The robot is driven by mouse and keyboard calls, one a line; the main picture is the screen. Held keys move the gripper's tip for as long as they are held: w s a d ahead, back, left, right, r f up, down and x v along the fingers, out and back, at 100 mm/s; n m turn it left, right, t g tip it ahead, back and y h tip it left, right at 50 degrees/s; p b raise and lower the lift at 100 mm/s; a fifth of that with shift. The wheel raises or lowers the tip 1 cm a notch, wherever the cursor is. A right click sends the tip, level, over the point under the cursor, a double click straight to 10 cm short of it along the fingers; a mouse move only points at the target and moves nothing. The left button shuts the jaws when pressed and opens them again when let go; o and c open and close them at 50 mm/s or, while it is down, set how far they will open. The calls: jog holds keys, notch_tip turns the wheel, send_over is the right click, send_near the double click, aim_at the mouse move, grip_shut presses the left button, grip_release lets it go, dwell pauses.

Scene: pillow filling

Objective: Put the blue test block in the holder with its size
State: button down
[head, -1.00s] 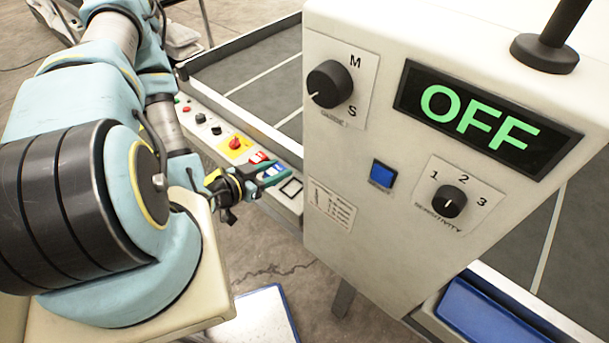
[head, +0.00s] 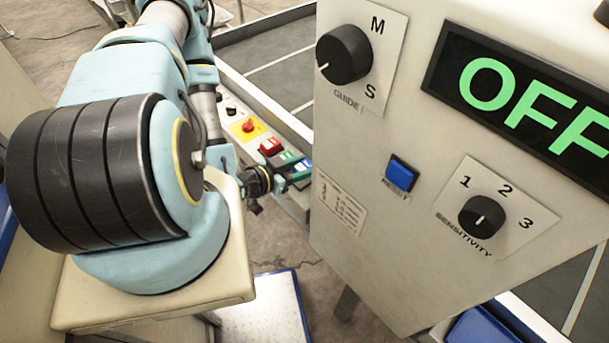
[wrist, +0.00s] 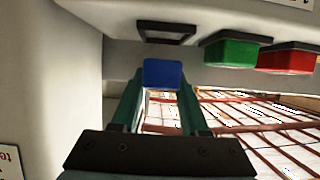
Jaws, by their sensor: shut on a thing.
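The blue test block (wrist: 162,73) is between the fingertips of my gripper (wrist: 162,90), which is shut on it. In the wrist view an empty black-rimmed holder (wrist: 167,32) shows just beyond the block, with a gap between them in the picture. To its right, a green block (wrist: 237,52) and a red block (wrist: 287,60) sit in black-rimmed holders. Size labels cannot be read.
A big cream control box (head: 400,130) with an OFF display (head: 530,95) stands close to the right of my gripper. A yellow-backed red button (head: 248,126) and black knobs line the strip. A pale wall (wrist: 75,70) stands close at left in the wrist view.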

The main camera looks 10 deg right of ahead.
jog(key=shift+f+p, duration=0.35)
jog(key=shift+f, duration=1.05)
jog(key=shift+c, duration=2.1)
grip_release()
jog(key=shift+a+r, duration=0.1)
jog(key=shift+a, duration=0.05)
